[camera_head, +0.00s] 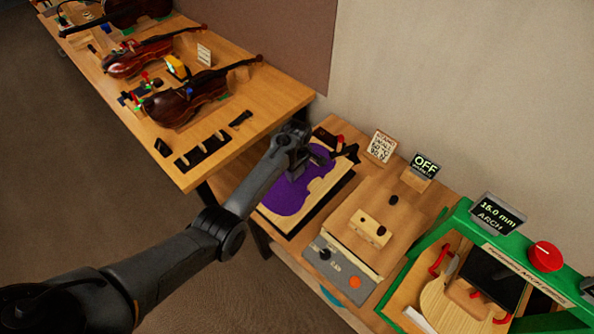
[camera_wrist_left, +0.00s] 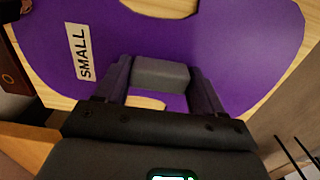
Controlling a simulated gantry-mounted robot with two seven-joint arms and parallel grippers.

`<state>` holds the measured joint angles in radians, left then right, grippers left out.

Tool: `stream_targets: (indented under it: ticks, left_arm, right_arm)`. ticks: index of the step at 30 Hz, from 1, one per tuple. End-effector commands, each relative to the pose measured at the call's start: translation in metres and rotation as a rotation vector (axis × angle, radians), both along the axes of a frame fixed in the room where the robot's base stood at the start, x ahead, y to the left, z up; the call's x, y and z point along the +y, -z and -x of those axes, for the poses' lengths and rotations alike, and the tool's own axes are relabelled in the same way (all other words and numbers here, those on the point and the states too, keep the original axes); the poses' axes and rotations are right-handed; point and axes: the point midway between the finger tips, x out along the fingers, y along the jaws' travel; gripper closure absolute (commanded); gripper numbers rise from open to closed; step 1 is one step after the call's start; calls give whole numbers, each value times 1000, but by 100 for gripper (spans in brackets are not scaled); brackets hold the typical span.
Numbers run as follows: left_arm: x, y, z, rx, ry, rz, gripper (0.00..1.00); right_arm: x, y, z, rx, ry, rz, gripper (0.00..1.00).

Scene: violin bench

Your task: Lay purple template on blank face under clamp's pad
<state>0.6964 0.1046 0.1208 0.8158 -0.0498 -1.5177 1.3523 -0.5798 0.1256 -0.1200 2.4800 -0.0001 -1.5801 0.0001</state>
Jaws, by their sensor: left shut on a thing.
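The purple template (camera_head: 288,197) is a flat violin-shaped sheet. It lies on or just over the pale wooden blank (camera_head: 332,184); I cannot tell if a small gap is left. In the left wrist view the template (camera_wrist_left: 245,45) carries a white "SMALL" label (camera_wrist_left: 82,51) and a grey block. My left gripper (camera_head: 303,162) is shut on this grey block (camera_wrist_left: 160,74), with one finger on each side. A dark clamp part (camera_head: 346,153) with a red knob stands at the blank's far end; its pad is not clear. My right gripper is out of view.
A wooden fixture (camera_head: 370,228) with a grey control panel (camera_head: 343,268) stands right of the blank. Beyond it is a green frame (camera_head: 427,243) with a display. An "OFF" sign (camera_head: 425,165) stands behind. Violins lie on the left bench (camera_head: 265,100).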

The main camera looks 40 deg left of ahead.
Motion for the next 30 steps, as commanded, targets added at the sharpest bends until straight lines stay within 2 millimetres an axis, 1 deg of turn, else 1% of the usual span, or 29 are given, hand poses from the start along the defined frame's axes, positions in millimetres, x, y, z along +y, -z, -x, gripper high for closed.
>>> stream_targets:
  ticks: [5, 6, 8, 9, 11, 18, 22, 26, 30]
  left_arm:
    - [0, -1, 0, -1, 0, 0, 75]
    - [0, -1, 0, -1, 0, 0, 26]
    - [0, -1, 0, -1, 0, 0, 16]
    - [0, -1, 0, -1, 0, 0, 10]
    - [0, -1, 0, -1, 0, 0, 2]
    - [0, 1, 1, 1, 0, 0, 2]
    - [0, -3, 0, 0, 0, 0, 2]
    - [0, -17, 0, -1, 0, -1, 2]
    - [0, -39, 0, -2, -1, -1, 2]
  right_arm:
    - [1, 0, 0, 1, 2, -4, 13]
    - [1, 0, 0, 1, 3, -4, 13]
    - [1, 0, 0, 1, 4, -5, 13]
    - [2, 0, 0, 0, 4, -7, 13]
    - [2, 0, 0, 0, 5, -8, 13]
    - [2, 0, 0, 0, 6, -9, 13]
    - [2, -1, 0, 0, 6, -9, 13]
    - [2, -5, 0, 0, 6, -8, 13]
    - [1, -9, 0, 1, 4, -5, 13]
